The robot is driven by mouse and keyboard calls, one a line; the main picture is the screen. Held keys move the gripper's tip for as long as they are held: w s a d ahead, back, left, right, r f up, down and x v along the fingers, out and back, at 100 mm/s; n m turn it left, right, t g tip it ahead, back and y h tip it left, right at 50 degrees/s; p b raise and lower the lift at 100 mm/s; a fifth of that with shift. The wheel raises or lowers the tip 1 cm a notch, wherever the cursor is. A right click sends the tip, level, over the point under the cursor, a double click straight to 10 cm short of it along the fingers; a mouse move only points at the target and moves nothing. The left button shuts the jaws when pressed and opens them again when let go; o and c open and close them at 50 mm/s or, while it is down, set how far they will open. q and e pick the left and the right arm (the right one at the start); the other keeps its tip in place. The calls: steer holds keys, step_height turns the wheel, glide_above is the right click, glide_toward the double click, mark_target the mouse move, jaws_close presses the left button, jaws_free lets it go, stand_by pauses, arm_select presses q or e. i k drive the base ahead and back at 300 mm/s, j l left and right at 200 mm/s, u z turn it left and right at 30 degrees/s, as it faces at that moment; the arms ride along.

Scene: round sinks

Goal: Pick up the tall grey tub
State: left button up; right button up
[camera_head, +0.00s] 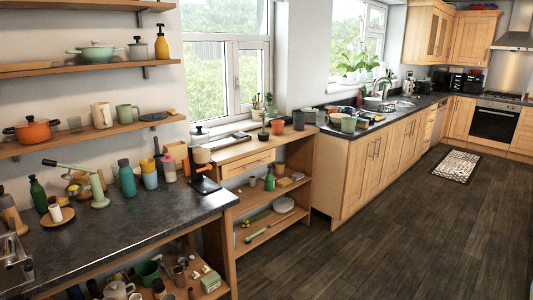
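Neither of my grippers shows in the head view. A dark grey tub (299,120) stands upright on the far end of the light wooden unit (240,149), close to the kitchen counter. It is small in the picture, and I cannot tell for certain that it is the tall grey tub. An orange-brown pot (277,127) stands just left of it, and a small potted plant (263,133) stands further left.
A dark worktop (140,225) at the left holds bottles, cups and a green lever press (97,188). Shelves above hold an orange pot (32,130) and jugs. The kitchen counter (375,122) runs along the windows.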

mark_target(299, 118)
steer(key=i+l+z, duration=0.25)
steer(key=i+z, duration=0.15)
steer(key=i, duration=0.35)
steer(key=i+z, duration=0.35)
steer(key=i, duration=0.45)
steer(key=i+j+z, duration=0.25)
steer(key=i+z, duration=0.15)
steer(key=i, duration=0.35)
steer(key=i+u, duration=0.15)
steer(key=i, duration=0.35)
steer(key=i+l+u, duration=0.1)
steer(key=i, duration=0.4)
steer(key=i+l+u, duration=0.15)
steer(key=i, duration=0.35)
steer(key=i+u, duration=0.45)
steer(key=i+l+u, duration=0.2)
steer(key=i+u, duration=0.3)
steer(key=i+l+u, duration=0.45)
steer(key=k+j, duration=0.05)
steer(key=j, duration=0.05)
